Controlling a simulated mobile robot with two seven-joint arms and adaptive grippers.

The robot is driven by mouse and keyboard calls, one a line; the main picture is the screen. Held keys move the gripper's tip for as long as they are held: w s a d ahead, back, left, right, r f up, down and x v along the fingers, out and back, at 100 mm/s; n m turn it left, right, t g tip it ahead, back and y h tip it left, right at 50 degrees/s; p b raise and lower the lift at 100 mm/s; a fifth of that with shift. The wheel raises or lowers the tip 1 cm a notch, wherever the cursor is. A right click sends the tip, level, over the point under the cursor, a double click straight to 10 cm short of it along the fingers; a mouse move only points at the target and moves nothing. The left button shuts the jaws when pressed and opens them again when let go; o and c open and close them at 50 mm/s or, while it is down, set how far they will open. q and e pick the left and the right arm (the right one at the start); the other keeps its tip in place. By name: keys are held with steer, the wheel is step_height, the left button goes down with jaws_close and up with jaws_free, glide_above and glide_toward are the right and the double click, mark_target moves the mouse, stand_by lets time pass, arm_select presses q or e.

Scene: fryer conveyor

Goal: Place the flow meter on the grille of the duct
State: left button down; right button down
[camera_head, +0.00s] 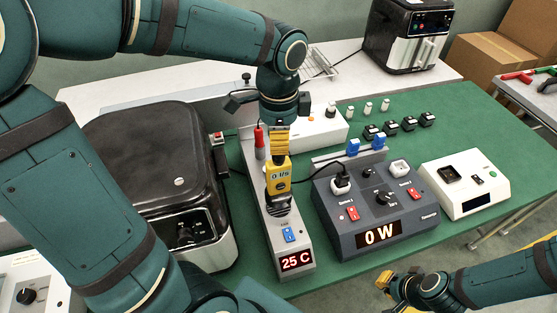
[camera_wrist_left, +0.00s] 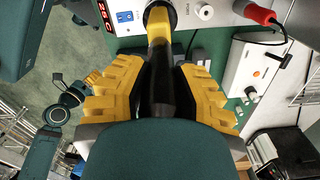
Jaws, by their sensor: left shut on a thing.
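My left gripper (camera_head: 280,143) points down above the duct (camera_head: 275,240), a long pale box with a red "25 C" display and a blue switch. It is shut on the flow meter (camera_head: 278,176), a yellow handheld device with a small display. In the left wrist view the dark handle of the flow meter (camera_wrist_left: 161,80) runs between the yellow fingers (camera_wrist_left: 160,98). The meter's lower end is at the dark round grille area (camera_head: 278,207) on the duct's top; I cannot tell whether they touch. My right gripper (camera_head: 386,281) is low at the right, too small to judge.
A dark fryer (camera_head: 150,160) stands close left of the duct. A grey power box (camera_head: 375,210) reading "0 W" stands close right, with a cable plugged in. A red-handled probe (camera_head: 259,140) stands behind the meter. A white panel (camera_head: 465,183) sits farther right.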

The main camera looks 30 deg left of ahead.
arm_select(q)
steer(key=shift+f, duration=2.3)
steer(key=shift+b, duration=0.35)
steer(key=c, duration=0.8)
jaws_free()
steer(key=shift+f, duration=0.15)
steer(key=shift+r, duration=0.5)
step_height(320, 180, up, 11)
steer(key=shift+r+p, duration=0.2)
steer(key=shift+p, duration=0.8)
steer(key=shift+f, duration=0.1)
